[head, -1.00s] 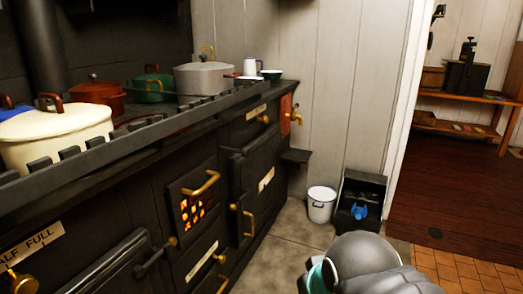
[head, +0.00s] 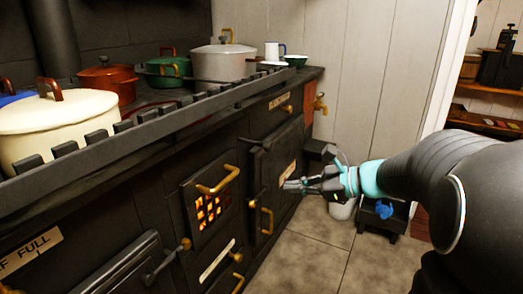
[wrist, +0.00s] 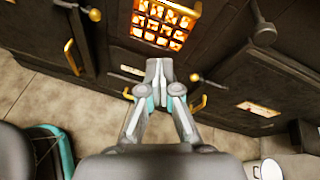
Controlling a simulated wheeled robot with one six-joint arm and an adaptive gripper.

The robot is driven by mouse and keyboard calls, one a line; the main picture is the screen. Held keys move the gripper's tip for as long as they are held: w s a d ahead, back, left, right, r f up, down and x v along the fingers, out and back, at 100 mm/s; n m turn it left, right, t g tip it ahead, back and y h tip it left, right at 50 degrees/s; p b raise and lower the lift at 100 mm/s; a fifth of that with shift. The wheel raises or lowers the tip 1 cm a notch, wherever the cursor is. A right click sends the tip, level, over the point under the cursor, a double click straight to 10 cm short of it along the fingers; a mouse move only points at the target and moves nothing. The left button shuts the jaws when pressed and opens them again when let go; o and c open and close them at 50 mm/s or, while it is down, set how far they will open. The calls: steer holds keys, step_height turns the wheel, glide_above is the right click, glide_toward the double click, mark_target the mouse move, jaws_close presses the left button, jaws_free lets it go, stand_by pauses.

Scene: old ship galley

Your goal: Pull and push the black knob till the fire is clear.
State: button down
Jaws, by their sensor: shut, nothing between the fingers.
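The black range (head: 150,185) fills the left of the head view, with a glowing fire behind its barred fire door (head: 213,208). The glow also shows at the top of the wrist view (wrist: 165,22). A dark round-ended piece on a stem (wrist: 265,33) shows right of the fire bars in the wrist view; I cannot tell whether it is the black knob. I cannot pick out the knob in the head view. My gripper (head: 295,186) is shut and empty, in front of the right-hand door; its closed fingers (wrist: 158,72) point toward the range front.
Brass handles (head: 218,182) and a brass-ended latch (head: 183,244) stick out from the range. Pots, including a cream one (head: 55,130), stand on top behind a rail. A coal box with a blue scoop (head: 384,210) stands beyond my arm. Floor (head: 310,250) before the range is clear.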

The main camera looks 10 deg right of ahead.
mark_target(270, 148)
steer(key=w+d+r+m+t+y, duration=0.1)
steer(key=w+d+r+m+t, duration=0.1)
steer(key=w+d+m+t, duration=0.55)
steer(key=w+a, duration=0.3)
steer(key=w+a+g, duration=0.1)
steer(key=w+a, duration=0.1)
steer(key=w, duration=0.1)
steer(key=w+a+n+g, duration=0.1)
steer(key=w+a, duration=0.2)
steer(key=shift+a+f+g, duration=0.25)
steer(key=shift+a+f, duration=0.05)
steer(key=shift+f, duration=0.05)
